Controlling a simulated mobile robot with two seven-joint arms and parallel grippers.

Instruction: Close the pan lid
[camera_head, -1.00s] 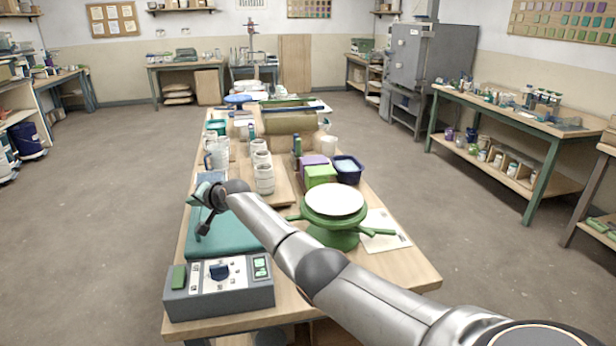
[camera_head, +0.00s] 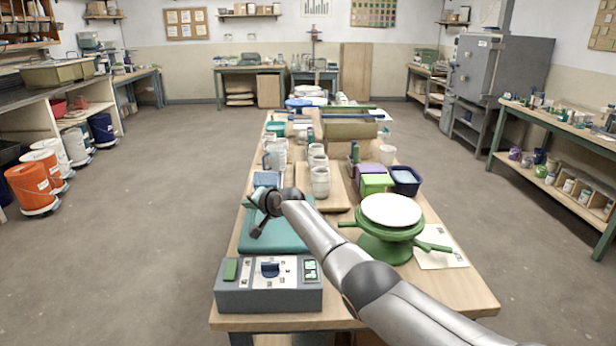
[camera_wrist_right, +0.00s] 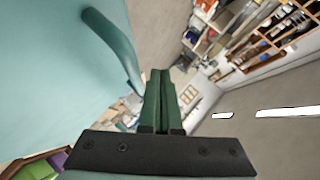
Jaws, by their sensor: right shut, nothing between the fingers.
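A flat teal slab (camera_head: 272,238), possibly the pan lid, lies on the near left part of the long table behind the grey control box. My right gripper (camera_head: 250,198) is above its far left part in the head view, partly hidden by its own wrist. In the right wrist view, the green fingers (camera_wrist_right: 163,75) are shut together with nothing between them. A large teal surface (camera_wrist_right: 50,75) fills the left side there, with a curved teal handle bar (camera_wrist_right: 115,50) to the left of the fingertips, apart from them. I cannot tell how the lid sits. My left gripper is not in view.
The grey control box (camera_head: 268,287) stands at the table's front edge. A green stand with a white disc top (camera_head: 391,210) is right of my arm. Whitish cups (camera_head: 320,182) and green (camera_head: 374,184) and navy (camera_head: 405,181) tubs stand behind. The floor left of the table is clear.

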